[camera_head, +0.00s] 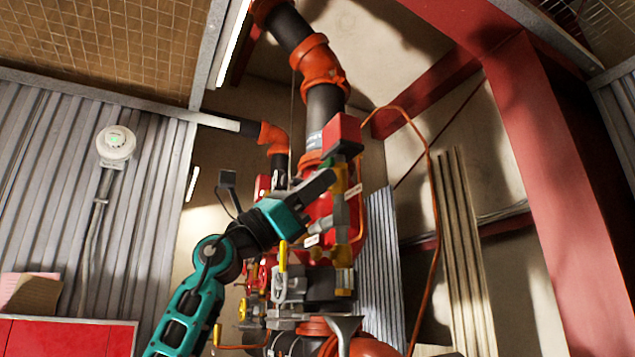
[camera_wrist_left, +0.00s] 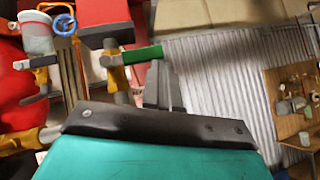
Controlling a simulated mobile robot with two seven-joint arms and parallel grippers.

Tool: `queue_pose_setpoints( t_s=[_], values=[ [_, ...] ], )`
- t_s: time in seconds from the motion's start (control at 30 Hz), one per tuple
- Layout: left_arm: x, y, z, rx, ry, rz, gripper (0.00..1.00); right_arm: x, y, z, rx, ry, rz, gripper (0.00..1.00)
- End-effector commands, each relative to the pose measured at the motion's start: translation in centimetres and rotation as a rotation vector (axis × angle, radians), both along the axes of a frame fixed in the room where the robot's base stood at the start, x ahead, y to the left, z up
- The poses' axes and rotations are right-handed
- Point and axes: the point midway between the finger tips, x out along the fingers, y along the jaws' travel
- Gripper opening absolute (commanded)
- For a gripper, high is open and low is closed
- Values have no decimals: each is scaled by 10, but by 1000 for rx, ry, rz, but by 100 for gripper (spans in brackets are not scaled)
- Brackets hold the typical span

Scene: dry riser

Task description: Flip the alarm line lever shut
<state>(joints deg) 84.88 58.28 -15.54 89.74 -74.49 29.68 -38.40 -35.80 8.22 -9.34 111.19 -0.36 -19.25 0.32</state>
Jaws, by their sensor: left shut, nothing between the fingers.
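A green lever (camera_head: 327,160) sits high on the valve pipework, just beyond my left gripper (camera_head: 328,178). In the left wrist view the green lever (camera_wrist_left: 143,54) lies sideways on a brass and grey fitting, close to the fingertips (camera_wrist_left: 163,75). My left gripper is shut and empty; whether it touches the lever cannot be told. A yellow lever (camera_head: 283,257) hangs upright lower on the pipework. Which lever belongs to the alarm line is not readable from the tags. My right gripper is not in view.
A red box (camera_head: 341,134) sits just above the green lever. An orange pipe (camera_head: 434,200) curves down at the right. A blue handwheel (camera_wrist_left: 64,25) shows in the left wrist view. A red column (camera_head: 555,150) stands at the right; corrugated wall (camera_head: 60,170) is at the left.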

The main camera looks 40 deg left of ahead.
Motion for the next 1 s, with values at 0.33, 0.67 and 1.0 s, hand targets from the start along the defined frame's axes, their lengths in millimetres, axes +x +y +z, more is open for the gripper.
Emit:
queue_pose_setpoints(
  t_s=[0.33, 0.67, 1.0],
  values=[
    [-2, 0, 2, -2, -8, -2, 0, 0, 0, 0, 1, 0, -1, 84],
    [1, 2, -37, -3, -3, -5, 0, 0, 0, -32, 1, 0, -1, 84],
    [-42, 19, -95, -1, 0, -1, 0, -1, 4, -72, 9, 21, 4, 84]
  ],
)
